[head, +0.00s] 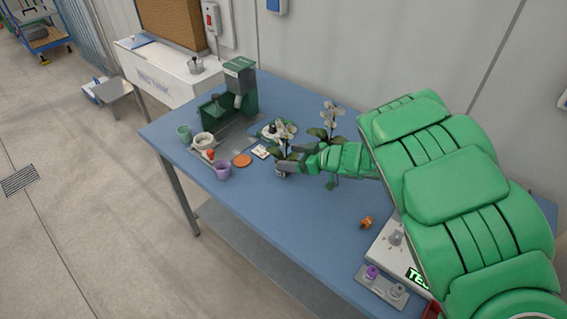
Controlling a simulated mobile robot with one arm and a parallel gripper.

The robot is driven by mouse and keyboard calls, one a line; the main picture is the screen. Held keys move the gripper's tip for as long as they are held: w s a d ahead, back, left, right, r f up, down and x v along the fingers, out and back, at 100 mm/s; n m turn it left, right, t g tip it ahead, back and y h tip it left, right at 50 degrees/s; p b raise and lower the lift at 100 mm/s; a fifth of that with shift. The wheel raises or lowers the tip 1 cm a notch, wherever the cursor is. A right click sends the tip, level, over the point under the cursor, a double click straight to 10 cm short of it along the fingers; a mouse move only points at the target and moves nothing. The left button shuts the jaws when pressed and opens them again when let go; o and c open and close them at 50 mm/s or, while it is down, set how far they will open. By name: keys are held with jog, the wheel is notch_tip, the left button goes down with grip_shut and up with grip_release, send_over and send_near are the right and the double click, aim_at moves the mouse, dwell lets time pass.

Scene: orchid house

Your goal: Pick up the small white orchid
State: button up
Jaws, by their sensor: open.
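Two orchids with white flowers stand on the blue table (330,225). The nearer white orchid (285,131) has dark green leaves, and its small pale pot is mostly hidden by my gripper. The other white orchid (329,112) stands behind and to the right, partly behind my arm. I cannot tell for sure which is the small one. My gripper (282,168) is open, low over the table, with its fingers at the base of the nearer orchid. Whether the fingers touch the pot cannot be seen.
A green machine (238,85) stands at the back left. A purple cup (222,171), a green cup (184,133), a white bowl (204,141) and an orange disc (242,160) are left of my gripper. A white scale-like device (388,256) is front right.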

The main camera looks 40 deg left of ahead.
aim_at(276, 156)
jog(key=shift+x, duration=1.9)
jog(key=shift+w, duration=0.1)
jog(key=shift+c, duration=0.2)
jog(key=shift+d+f, duration=0.1)
jog(key=shift+f, duration=0.05)
jog(key=c, duration=1.2)
